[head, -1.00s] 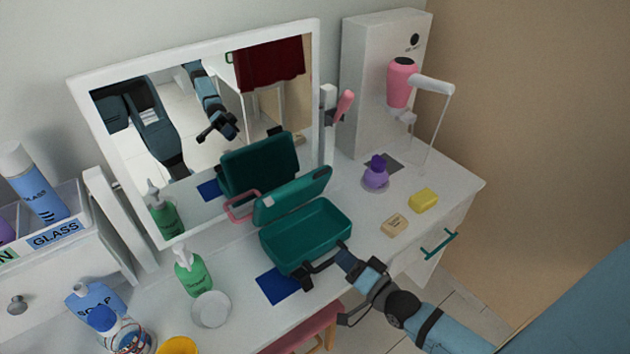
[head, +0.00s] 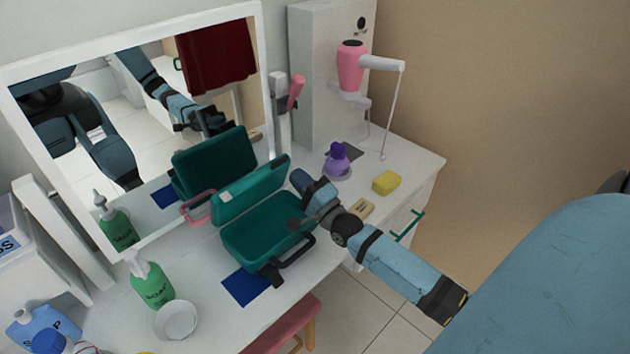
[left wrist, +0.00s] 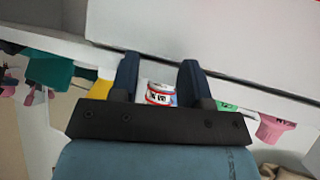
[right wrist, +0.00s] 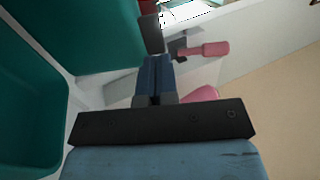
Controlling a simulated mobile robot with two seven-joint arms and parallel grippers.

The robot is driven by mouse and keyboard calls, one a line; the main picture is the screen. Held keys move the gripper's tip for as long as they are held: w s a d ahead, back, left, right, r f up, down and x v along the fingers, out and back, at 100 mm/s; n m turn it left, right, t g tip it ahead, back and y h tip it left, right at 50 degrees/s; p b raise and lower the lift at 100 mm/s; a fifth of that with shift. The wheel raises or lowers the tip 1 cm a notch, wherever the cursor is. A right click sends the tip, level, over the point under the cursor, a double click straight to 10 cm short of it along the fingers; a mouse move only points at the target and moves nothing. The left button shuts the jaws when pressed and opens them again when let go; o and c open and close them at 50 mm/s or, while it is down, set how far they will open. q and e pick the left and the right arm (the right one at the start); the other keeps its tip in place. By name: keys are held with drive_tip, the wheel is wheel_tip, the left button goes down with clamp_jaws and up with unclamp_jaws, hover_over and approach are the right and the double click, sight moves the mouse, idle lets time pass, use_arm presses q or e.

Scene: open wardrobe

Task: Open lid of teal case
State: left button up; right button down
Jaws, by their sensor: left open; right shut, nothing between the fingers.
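The teal case (head: 268,232) lies on the white table, with its hollow base facing up. Its lid (head: 250,188) stands raised at the back of the base, in front of the mirror. My right gripper (head: 299,178) is shut and empty, just right of the lid; the head view does not show clearly whether they touch. In the right wrist view its closed fingers (right wrist: 157,62) point toward the mirror side, with the case at left. My left gripper (left wrist: 160,78) is open and empty in the left wrist view, with a jar (left wrist: 161,93) farther off between its fingers.
The mirror (head: 150,190) stands close behind the lid. A green bottle (head: 152,284) and white bowl (head: 176,320) stand left. The purple bottle (head: 337,162), yellow sponge (head: 386,183) and soap bar (head: 360,211) are right of the case. A blue cloth (head: 246,286) lies in front.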

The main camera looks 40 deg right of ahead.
sight(282, 161)
drive_tip(key=x, duration=0.3)
drive_tip(key=shift+w, duration=0.3)
drive_tip(key=shift+r, duration=0.1)
drive_tip(key=shift+w+r, duration=0.15)
drive_tip(key=shift+p+x, duration=0.3)
drive_tip(key=shift+x, duration=0.75)
drive_tip(key=shift+w, duration=0.35)
drive_tip(key=shift+s+a, duration=0.1)
